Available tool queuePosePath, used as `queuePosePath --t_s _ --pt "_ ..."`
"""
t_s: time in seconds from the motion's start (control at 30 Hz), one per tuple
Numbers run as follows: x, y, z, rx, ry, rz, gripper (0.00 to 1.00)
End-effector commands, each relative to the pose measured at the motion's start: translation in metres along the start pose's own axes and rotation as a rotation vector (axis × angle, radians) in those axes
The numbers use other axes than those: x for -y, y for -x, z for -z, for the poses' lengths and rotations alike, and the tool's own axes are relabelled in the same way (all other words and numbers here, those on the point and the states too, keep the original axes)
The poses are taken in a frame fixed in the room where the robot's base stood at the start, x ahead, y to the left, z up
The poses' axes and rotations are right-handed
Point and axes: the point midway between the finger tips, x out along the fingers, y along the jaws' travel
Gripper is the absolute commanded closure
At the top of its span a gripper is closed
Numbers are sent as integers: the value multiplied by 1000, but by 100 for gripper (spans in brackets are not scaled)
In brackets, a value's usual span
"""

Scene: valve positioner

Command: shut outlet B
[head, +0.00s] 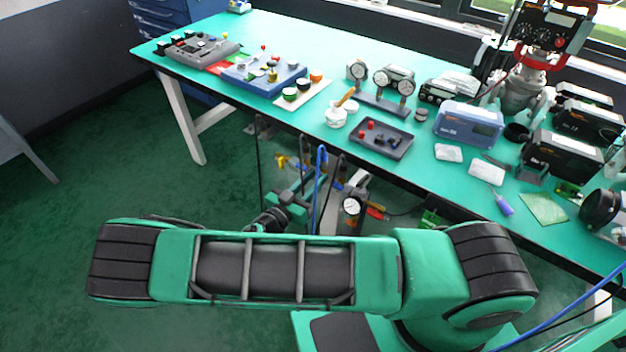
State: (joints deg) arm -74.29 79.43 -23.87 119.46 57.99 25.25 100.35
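No label reading outlet B can be made out. A blue block (262,74) with small coloured knobs lies on the left half of the green-topped table (310,38). A grey block (197,48) with knobs and dark buttons lies to its left. Small fittings, including a yellow one (281,161), and a round white gauge (352,206) show low by the table's front, partly hidden behind my arm. I cannot tell whether any of these bears outlet B or how its valve stands. My green and black arm crosses the foreground. My gripper cannot be made out.
A stand with round gauges (381,85), a dark tray (382,138), a blue-grey instrument (468,124) and black boxes (563,155) crowd the table's middle and right. Hoses (320,180) hang below its front edge. Green floor (130,165) is open at left.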

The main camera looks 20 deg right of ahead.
Motion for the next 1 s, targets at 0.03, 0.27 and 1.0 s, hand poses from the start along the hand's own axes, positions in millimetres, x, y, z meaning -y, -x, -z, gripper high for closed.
queuePosePath --t_s 0.03,0.27,1.0 --pt "0 0 0 0 0 0 73" --pt "0 0 0 0 0 0 95" --pt "4 1 0 -1 354 4 100"
